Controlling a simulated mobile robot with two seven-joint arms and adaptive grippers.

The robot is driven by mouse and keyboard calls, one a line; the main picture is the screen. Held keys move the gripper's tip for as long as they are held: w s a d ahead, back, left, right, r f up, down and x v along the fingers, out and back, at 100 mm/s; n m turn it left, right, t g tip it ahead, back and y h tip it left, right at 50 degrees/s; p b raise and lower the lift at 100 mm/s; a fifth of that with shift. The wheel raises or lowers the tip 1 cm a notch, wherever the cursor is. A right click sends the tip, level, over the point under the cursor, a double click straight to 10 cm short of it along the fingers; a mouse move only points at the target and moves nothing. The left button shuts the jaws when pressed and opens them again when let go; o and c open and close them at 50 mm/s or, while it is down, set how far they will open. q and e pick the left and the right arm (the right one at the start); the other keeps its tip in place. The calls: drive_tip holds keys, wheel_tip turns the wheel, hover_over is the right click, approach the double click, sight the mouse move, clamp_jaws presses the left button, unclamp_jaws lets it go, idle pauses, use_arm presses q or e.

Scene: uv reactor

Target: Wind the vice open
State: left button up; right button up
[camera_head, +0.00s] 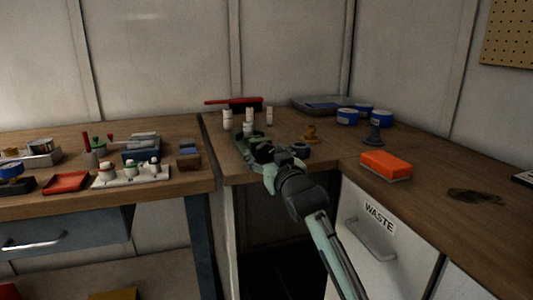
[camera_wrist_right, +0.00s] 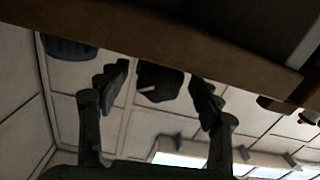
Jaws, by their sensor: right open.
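The vice (camera_head: 241,143) appears as a grey-green body at the front edge of the back bench, largely hidden behind my right gripper. My right gripper (camera_head: 264,153) is at that bench edge, in front of the vice. In the right wrist view its two fingers stand apart, open. A dark rounded part (camera_wrist_right: 160,84) with a pale line on it shows between the fingertips, with gaps on both sides; it may be the end of the vice's screw, but I cannot tell for sure. My left gripper is not in view.
The bench edge (camera_wrist_right: 160,42) crosses close above the fingers in the wrist view. A cluttered bench (camera_head: 190,202) is left.

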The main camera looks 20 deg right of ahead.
drive_tip(key=shift+c, duration=0.4)
drive_tip(key=c, duration=1.1)
drive_tip(key=n, duration=0.4)
drive_tip(key=shift+n, duration=0.4)
drive_tip(key=o, duration=1.2)
